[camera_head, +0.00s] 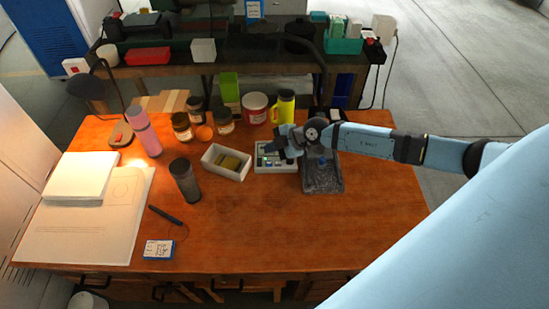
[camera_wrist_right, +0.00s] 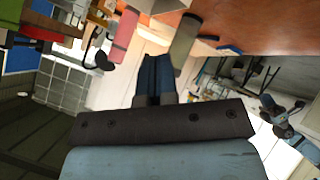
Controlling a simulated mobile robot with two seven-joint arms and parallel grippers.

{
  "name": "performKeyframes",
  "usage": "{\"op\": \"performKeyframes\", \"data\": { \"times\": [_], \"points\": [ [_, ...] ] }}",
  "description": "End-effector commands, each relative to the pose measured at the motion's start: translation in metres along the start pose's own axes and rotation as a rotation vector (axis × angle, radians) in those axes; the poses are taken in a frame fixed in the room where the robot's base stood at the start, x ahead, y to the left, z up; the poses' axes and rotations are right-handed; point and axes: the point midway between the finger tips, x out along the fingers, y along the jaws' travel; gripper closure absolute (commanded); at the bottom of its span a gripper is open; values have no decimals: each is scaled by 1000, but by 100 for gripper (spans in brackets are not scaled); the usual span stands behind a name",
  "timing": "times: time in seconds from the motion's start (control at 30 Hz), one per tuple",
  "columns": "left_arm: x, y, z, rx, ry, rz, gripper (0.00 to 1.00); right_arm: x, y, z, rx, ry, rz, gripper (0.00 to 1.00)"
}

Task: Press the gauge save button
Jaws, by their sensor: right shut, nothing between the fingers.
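A pale grey unit with small coloured parts on its face (camera_head: 264,166), which looks like the gauge, lies near the middle of the wooden table. My right gripper (camera_head: 269,149) is over its back part and hides some of it. I cannot make out the save button, nor tell whether the fingertips touch the unit. In the right wrist view the fingers (camera_wrist_right: 157,78) are together, with nothing between them. The unit is not clear in that view. My left gripper is not in view.
A dark cup (camera_head: 185,180), pink bottle (camera_head: 143,131), jars and a yellow flask (camera_head: 285,106) stand around. The table's front right is clear.

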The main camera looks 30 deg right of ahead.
Motion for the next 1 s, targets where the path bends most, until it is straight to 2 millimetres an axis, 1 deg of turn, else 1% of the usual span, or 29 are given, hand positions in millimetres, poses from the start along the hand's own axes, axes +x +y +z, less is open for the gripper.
{"op": "performKeyframes", "data": {
  "times": [0.03, 0.1, 0.2, 0.3, 0.57, 0.73, 0.87, 1.0],
  "points": [
    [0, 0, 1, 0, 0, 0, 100, -5, 9, 11, -11, -42, -6, 100],
    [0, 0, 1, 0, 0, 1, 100, -10, 16, 21, -16, -83, -12, 100],
    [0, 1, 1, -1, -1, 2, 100, -14, 22, 30, -19, -117, -17, 100],
    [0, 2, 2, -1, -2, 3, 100, -16, 24, 32, -19, -128, -17, 100],
    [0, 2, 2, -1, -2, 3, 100, -15, 23, 32, -19, -126, -17, 100],
    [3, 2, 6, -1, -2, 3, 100, -13, 21, 34, -19, -125, -16, 100],
    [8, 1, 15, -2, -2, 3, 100, -8, 17, 39, -19, -125, -16, 100],
    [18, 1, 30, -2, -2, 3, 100, 1, 10, 47, -20, -126, -16, 100]
  ]
}}
